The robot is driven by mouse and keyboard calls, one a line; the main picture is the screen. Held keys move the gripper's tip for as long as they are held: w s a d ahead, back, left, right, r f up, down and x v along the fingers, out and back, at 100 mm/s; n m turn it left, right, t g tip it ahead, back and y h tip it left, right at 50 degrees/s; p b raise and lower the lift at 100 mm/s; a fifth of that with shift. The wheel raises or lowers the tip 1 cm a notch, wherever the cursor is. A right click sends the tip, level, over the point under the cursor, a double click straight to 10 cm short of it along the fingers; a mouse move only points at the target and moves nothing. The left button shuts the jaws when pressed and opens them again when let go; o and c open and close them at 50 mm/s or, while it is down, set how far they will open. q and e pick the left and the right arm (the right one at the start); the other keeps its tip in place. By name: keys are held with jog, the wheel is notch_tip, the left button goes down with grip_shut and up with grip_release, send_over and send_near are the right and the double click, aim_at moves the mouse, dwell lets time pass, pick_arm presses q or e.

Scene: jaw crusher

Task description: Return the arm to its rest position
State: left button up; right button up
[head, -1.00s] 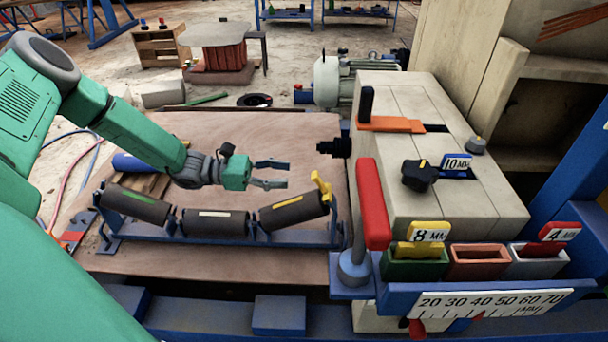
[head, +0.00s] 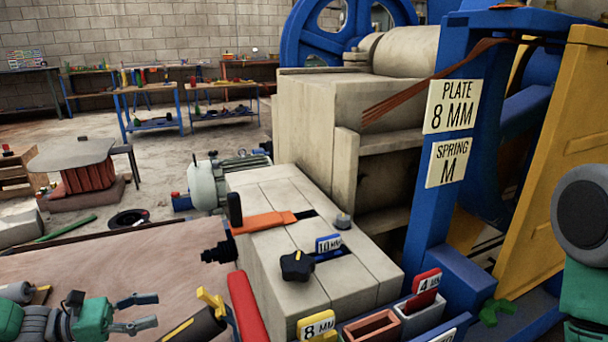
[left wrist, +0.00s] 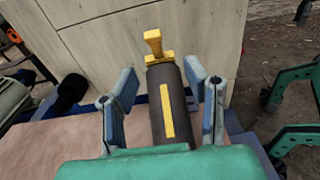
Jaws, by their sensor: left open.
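My left gripper (head: 138,313) is at the lower left of the head view, its two fingers apart and nothing between them. It hovers left of a dark roller (head: 193,331) with a yellow stripe and a yellow handle (head: 211,300). In the left wrist view the open fingers (left wrist: 162,105) frame the same roller (left wrist: 171,105) from behind, and I cannot tell how far off it is. Part of a green arm link (head: 585,225) of mine shows at the right edge of the head view. The right gripper cannot be made out in the head view.
A pale crusher block (head: 290,235) with an orange plate (head: 262,222) and black knob (head: 297,265) stands right of the gripper. A red lever (head: 248,310) and several tagged bins, one brown (head: 371,330), lie in front.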

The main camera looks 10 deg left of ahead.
pick_arm(q)
jog(key=s+d+f+m+g+y, duration=0.5)
jog(key=s+d+f+m+g, duration=0.35)
jog(key=s+d+f, duration=0.4)
jog(key=s+f+m+g+y, duration=0.3)
jog(key=s+f+m+y, duration=0.15)
jog(key=s, duration=0.35)
jog(key=s+a+m+t+y, duration=0.3)
jog(key=s+m+y, duration=0.2)
jog(key=m, duration=0.5)
notch_tip(320, 180, up, 18)
jog(key=m+p, duration=0.1)
jog(key=p, duration=1.5)
jog(key=shift+w+d+m+p, duration=0.2)
jog(key=shift+d+m+p, duration=0.15)
jog(key=shift+m, duration=0.05)
jog(key=shift+t, duration=0.25)
